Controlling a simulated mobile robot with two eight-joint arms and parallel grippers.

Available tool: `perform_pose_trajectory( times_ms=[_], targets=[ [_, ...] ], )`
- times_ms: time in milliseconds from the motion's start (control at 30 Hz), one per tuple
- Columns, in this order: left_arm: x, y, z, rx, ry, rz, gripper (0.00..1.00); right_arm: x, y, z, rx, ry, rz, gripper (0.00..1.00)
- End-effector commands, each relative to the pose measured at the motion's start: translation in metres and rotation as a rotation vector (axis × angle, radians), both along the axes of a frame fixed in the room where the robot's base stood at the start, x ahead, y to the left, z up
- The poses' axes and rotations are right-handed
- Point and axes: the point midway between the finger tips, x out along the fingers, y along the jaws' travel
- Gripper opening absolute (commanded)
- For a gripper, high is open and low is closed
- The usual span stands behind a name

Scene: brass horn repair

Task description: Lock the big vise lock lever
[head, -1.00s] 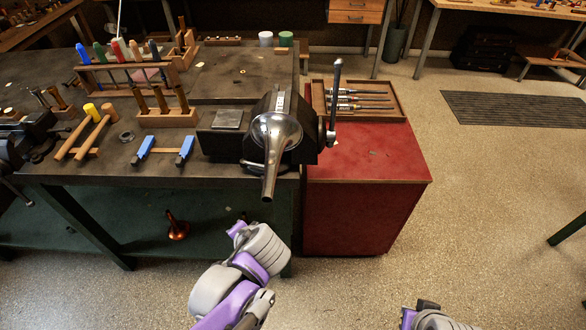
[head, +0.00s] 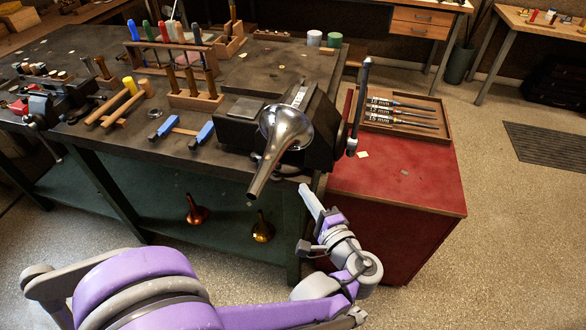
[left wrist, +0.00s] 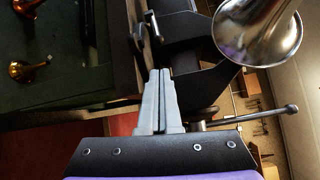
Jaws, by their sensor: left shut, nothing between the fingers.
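The big vise (head: 318,130) stands at the bench's front right corner, dark and bulky, with a silver horn bell (head: 284,130) at its front. An upright metal bar with a ball end (head: 360,105) rises at its right side; it also shows in the left wrist view (left wrist: 255,115). A short metal lever-like part (left wrist: 149,30) shows beyond my fingertips in that view. I cannot tell which of the two is the lock lever. My left gripper (head: 305,190) is shut and empty, below and in front of the vise; its fingers (left wrist: 160,74) touch nothing visible. My right gripper is out of view.
A red cabinet (head: 420,190) with a wooden tool tray (head: 443,128) stands right of the vise. Blue-handled pieces (head: 202,134) and mallets (head: 125,105) lie on the bench (head: 255,75). Horn parts (head: 262,230) sit on the lower shelf. The floor at right is open.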

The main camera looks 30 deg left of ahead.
Motion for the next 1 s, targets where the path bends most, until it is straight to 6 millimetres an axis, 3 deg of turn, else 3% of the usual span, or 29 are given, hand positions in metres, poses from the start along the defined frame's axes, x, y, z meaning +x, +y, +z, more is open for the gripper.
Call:
perform_pose_trajectory(
  times_ms=[267,733,1000],
  targets=[
    [0.002,0.004,0.0,-0.001,0.001,0.003,0.0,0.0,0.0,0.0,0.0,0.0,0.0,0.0],
    [0.047,0.065,-0.005,-0.001,0.001,0.005,0.0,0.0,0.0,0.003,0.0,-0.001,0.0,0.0],
    [0.059,0.08,-0.006,-0.002,0.002,0.001,0.0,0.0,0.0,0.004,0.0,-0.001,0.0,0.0]
  ],
)
